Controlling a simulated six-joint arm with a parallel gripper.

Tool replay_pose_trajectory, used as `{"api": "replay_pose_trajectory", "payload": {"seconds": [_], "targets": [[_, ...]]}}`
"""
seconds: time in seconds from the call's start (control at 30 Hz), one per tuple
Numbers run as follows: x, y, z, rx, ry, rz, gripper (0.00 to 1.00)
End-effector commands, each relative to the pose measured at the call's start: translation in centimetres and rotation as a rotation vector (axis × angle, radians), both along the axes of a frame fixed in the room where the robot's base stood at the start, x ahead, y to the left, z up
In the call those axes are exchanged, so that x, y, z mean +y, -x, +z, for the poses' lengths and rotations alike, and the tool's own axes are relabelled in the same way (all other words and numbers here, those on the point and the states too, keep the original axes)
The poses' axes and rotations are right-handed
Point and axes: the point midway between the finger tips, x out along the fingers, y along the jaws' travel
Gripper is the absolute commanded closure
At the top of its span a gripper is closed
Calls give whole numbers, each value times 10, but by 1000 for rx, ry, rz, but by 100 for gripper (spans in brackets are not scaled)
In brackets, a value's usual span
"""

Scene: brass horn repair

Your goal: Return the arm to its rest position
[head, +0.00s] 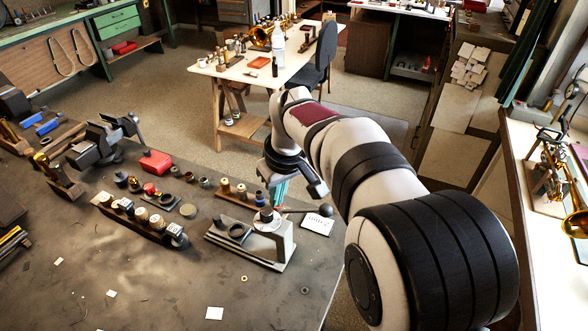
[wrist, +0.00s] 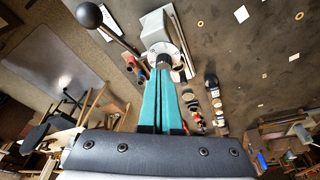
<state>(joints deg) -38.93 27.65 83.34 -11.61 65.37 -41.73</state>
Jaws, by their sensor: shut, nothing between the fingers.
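My gripper (head: 279,190) hangs at the end of my white and black arm, over the right part of the dark workbench (head: 150,290). Its two teal fingers show in the wrist view (wrist: 164,75), side by side and closed with nothing between them. In the wrist view the press (wrist: 166,32) lies just beyond the fingertips; I cannot tell the exact gap.
A red box (head: 155,162), a vise (head: 95,145), a wooden rack of small parts (head: 140,222) and several loose cups stand left of my gripper. A white card (head: 316,224) lies right of the press. The bench front is mostly clear.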

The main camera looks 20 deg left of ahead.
Motion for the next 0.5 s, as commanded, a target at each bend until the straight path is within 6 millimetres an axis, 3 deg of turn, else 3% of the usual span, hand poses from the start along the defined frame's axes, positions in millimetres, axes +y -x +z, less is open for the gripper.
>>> {"api": "replay_pose_trajectory", "payload": {"seconds": [0.07,0.13,0.17,0.23,0.3,0.4,0.5], "targets": [[-3,0,1,2,0,-9,100],[-25,2,8,19,-1,-78,100],[-42,5,14,34,-1,-136,100],[-99,22,28,84,-4,-334,100],[-163,55,37,150,-7,-584,100],[-233,120,35,244,-16,-937,100],[-271,183,20,325,-26,-1232,100]]}}
